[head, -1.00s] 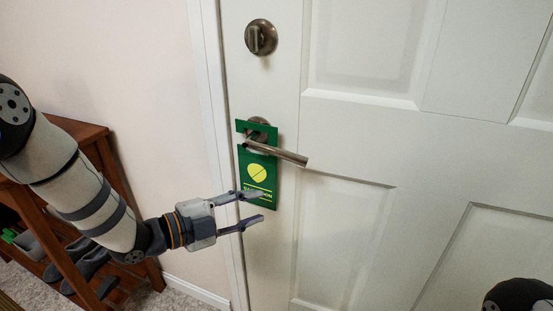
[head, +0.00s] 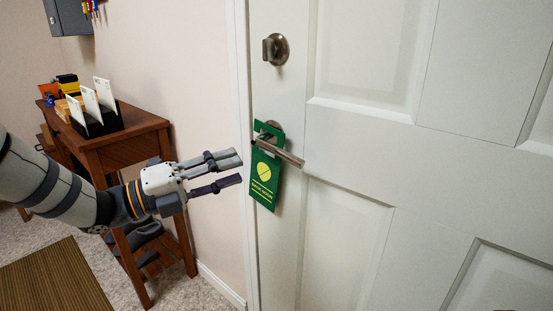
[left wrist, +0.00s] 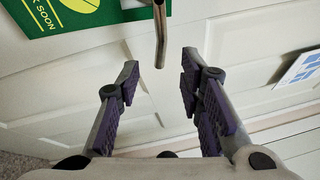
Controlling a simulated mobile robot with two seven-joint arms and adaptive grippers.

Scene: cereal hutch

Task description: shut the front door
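The white panelled front door (head: 350,130) fills the right of the head view. Its left edge lies along the white frame (head: 243,150), and I see no clear gap there. A metal lever handle (head: 285,152) sticks out near that edge, with a green hanger (head: 264,180) hung on it. A round deadbolt (head: 275,49) is above. My left gripper (head: 240,168) is open and empty, just left of the hanger and apart from the handle. In the left wrist view the handle's end (left wrist: 160,50) shows beyond the open fingers (left wrist: 160,85). My right gripper is out of view.
A wooden side table (head: 130,150) with a letter holder (head: 95,118) stands against the left wall, with shoes on the shelf below. A brown mat (head: 55,275) lies on the carpet. A grey wall box (head: 68,18) hangs at upper left.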

